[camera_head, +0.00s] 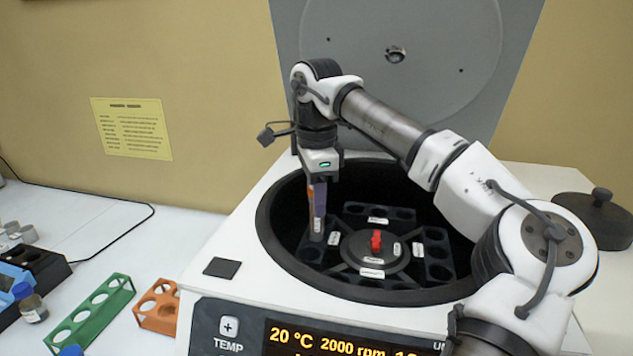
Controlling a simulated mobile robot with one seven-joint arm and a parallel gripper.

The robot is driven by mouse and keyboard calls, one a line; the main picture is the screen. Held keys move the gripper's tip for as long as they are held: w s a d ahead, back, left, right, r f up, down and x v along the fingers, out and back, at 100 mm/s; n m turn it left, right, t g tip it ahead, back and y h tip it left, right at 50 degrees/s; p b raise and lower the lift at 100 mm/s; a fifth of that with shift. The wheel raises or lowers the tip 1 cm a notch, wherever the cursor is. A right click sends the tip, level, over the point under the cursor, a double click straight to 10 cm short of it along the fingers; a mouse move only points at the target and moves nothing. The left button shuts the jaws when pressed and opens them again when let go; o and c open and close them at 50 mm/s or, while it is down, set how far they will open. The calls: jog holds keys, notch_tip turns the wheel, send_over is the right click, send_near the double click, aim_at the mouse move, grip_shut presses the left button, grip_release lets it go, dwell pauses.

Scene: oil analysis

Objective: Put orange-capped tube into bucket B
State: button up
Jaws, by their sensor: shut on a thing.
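My gripper (318,178) points down inside the left part of the open centrifuge bowl. It is shut on a slim upright tube (317,222). An orange patch shows near the tube's top, beside a purple strip; the cap is mostly hidden by the fingers. The tube's lower end is over or in the left bucket (310,252); I cannot tell how deep. Other dark buckets with round holes sit at the back (352,210) and right (438,270) of the rotor. White labels are on them, too small to read, so I cannot tell which is bucket B.
A red knob (376,241) stands at the rotor's centre. The bowl rim (268,235) surrounds the buckets, and the raised lid (430,75) is behind. Green (92,313) and orange (157,308) racks and a blue-capped bottle (31,305) are at left. A dark round lid (597,218) lies at right.

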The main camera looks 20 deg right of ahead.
jog(key=shift+f+b, duration=0.6)
jog(key=shift+f, duration=1.55)
jog(key=o, duration=1.1)
jog(key=shift+o, duration=0.2)
notch_tip(320, 180, up, 14)
jog(key=shift+f+b, duration=0.1)
jog(key=shift+b, duration=0.45)
